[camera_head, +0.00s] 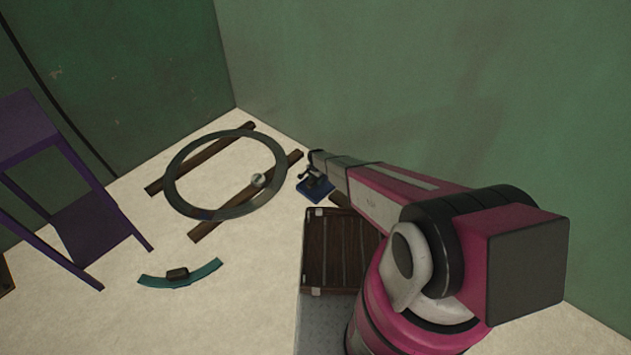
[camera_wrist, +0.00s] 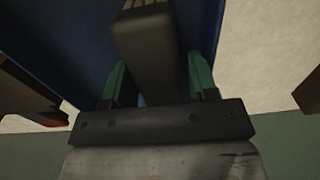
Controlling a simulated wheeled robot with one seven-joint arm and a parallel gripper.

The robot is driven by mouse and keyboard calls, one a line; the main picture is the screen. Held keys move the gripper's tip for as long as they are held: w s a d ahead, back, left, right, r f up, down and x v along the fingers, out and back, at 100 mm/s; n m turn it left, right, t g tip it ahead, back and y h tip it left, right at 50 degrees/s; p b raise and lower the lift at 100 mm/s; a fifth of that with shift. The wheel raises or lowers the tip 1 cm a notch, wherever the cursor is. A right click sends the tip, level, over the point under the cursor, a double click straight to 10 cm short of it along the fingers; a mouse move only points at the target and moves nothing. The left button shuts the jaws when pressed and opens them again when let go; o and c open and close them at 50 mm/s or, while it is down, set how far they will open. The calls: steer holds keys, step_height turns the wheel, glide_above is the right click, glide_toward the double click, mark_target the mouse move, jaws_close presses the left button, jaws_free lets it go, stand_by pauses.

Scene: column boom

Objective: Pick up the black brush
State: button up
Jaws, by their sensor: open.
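In the wrist view, a dark grey-brown block (camera_wrist: 147,45) with a ridged far end lies between the green fingers of my gripper (camera_wrist: 158,78). It could be the black brush, but I cannot tell for sure. The fingers are open on either side of it, with the block nearer the left one. A blue surface (camera_wrist: 80,30) lies behind. In the head view, my gripper (camera_head: 313,176) is small, at the far end of my arm, over a blue base (camera_head: 316,191) on the floor. No brush is clear there.
A slatted brown crate (camera_head: 338,250) stands close to the blue base. A grey ring (camera_head: 170,178) lies across dark wooden beams (camera_head: 210,228). A teal curved strip (camera_head: 206,271) with a small dark block (camera_head: 178,273) lies front left. A purple stand (camera_head: 90,235) is left. Green walls close the corner.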

steer(key=c, duration=0.7)
steer(key=shift+c, duration=0.2)
steer(key=shift+r, duration=0.2)
